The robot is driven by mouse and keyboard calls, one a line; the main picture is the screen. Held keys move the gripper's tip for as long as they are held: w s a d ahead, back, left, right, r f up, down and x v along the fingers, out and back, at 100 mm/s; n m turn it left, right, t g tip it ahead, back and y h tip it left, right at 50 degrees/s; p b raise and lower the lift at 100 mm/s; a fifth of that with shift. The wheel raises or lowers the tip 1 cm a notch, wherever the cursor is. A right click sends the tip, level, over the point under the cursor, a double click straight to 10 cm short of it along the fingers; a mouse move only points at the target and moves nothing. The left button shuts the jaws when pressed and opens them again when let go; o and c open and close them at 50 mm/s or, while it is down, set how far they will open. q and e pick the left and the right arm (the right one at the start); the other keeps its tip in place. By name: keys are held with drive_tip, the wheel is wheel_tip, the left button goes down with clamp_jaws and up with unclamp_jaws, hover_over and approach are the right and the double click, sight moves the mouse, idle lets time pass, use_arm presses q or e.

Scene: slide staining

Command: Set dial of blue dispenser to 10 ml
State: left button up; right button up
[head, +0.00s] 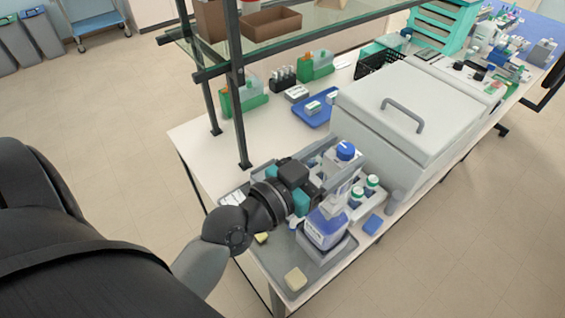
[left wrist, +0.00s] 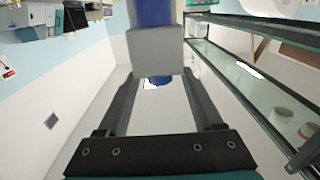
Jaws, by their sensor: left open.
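The blue dispenser (head: 345,151) shows a blue top in the head view, above a bottle (head: 325,230) with a blue-and-white label on a grey stand. My left gripper (head: 322,188) is beside the dispenser's upper part and hides some of it. In the left wrist view, the left gripper (left wrist: 167,76) is open, with its two fingers apart. The dispenser's grey block and blue cylinder (left wrist: 152,14) show beyond the fingertips. A small blue part with a white patch (left wrist: 157,81) shows between the fingers; it may be the dial. I cannot read any setting. My right gripper is out of view.
White bottles with green caps (head: 371,182) stand right of the dispenser. A large grey box with a handle (head: 400,112) stands behind. A glass shelf (head: 300,35) on dark posts rises at the back left. A blue tray (head: 317,113) lies on the bench (head: 200,142).

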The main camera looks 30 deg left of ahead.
sight(340, 156)
use_arm(q)
drive_tip(key=b+v, duration=0.1)
drive_tip(key=v, duration=0.4)
drive_tip(key=shift+s+f+b, duration=0.1)
drive_tip(key=shift+f+b, duration=0.1)
drive_tip(key=shift+b, duration=0.15)
drive_tip(key=p+v, duration=0.1)
drive_tip(key=v, duration=0.7)
drive_tip(key=shift+r+p, duration=0.25)
drive_tip(key=shift+p, duration=0.1)
drive_tip(key=shift+a, duration=0.1)
